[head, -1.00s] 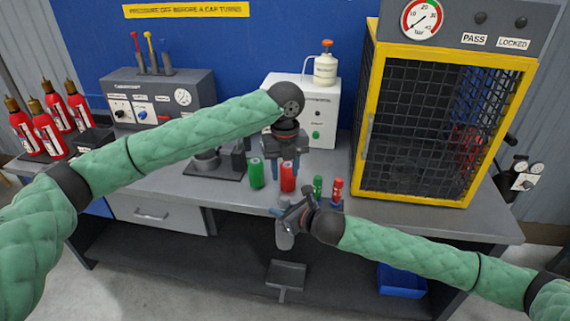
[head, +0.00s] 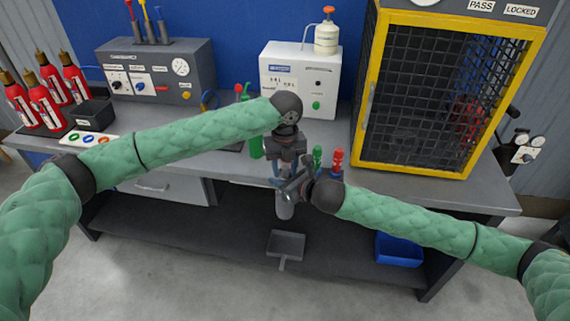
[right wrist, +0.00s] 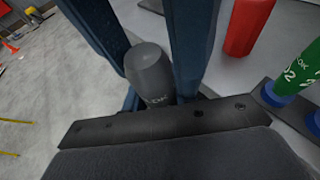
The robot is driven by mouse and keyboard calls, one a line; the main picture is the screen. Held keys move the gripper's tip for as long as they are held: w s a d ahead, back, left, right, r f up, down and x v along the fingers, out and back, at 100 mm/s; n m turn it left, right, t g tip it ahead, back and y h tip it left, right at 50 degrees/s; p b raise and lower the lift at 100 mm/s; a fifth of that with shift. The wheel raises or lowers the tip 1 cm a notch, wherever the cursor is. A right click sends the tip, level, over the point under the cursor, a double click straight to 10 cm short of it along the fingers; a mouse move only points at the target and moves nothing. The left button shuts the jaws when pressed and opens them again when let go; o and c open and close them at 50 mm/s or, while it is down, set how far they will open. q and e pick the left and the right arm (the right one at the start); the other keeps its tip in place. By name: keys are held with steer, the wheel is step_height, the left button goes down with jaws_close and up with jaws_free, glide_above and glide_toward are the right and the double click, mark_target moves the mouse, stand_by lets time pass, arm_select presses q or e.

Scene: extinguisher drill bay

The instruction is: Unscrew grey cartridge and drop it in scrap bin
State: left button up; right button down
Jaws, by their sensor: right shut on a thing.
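The grey cartridge (head: 285,208) hangs below my right gripper (head: 292,192) in front of the bench edge. In the right wrist view the cartridge (right wrist: 150,75) sits between the two blue fingers of my right gripper (right wrist: 155,50), which is shut on it. My left gripper (head: 284,168) points down just above and behind the right one. Its fingertips are partly hidden, so I cannot tell its opening. A blue open bin (head: 400,249) stands low under the bench at the right; no scrap label is readable on it.
Small green (head: 317,158) and red (head: 337,160) cartridges stand to the right. A red cylinder (right wrist: 248,25) shows beside the fingers. The yellow-framed cage (head: 440,95) fills the bench's right.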

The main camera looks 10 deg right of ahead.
arm_select(q)
steer(key=c, duration=0.8)
steer(key=n, duration=0.4)
steer(key=shift+c, duration=0.2)
steer(key=shift+s+d+r, duration=0.1)
steer(key=shift+d, duration=0.1)
stand_by(0.3)
steer(key=o, duration=1.1)
steer(key=shift+a, duration=0.1)
